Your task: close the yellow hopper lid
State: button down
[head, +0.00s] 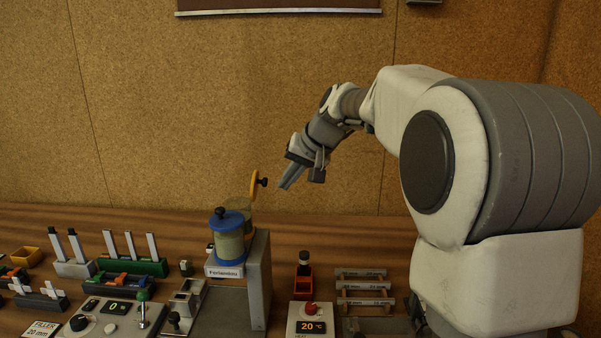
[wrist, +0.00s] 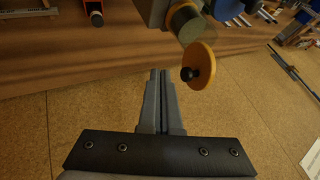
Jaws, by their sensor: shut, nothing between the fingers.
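The yellow hopper lid (head: 254,187) stands open and upright in the head view, with a black knob on its right side. In the wrist view the lid (wrist: 198,62) is a yellow disc with its black knob towards me. Its hopper (head: 248,215) is a pale cylinder, partly hidden behind the blue-lidded one. My gripper (head: 286,182) is shut and empty, to the right of the lid and pointing down-left. In the wrist view my gripper's fingers (wrist: 161,75) lie together just left of the lid, with no clear contact.
A blue-lidded hopper (head: 228,225) stands in front of the yellow one, beside a grey housing (head: 259,275). A red holder (head: 303,283) and a rack of bars (head: 361,286) stand to the right. Black-capped white sticks (head: 66,250) stand at left.

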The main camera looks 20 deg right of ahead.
jog(key=shift+w+a+r, duration=0.1)
jog(key=shift+w+a, duration=0.1)
jog(key=shift+a, duration=0.3)
jog(key=shift+w+a+r, duration=0.1)
jog(key=shift+w+a, duration=0.05)
jog(key=shift+a, duration=0.3)
jog(key=shift+r+p, duration=0.1)
jog(key=shift+p, duration=0.3)
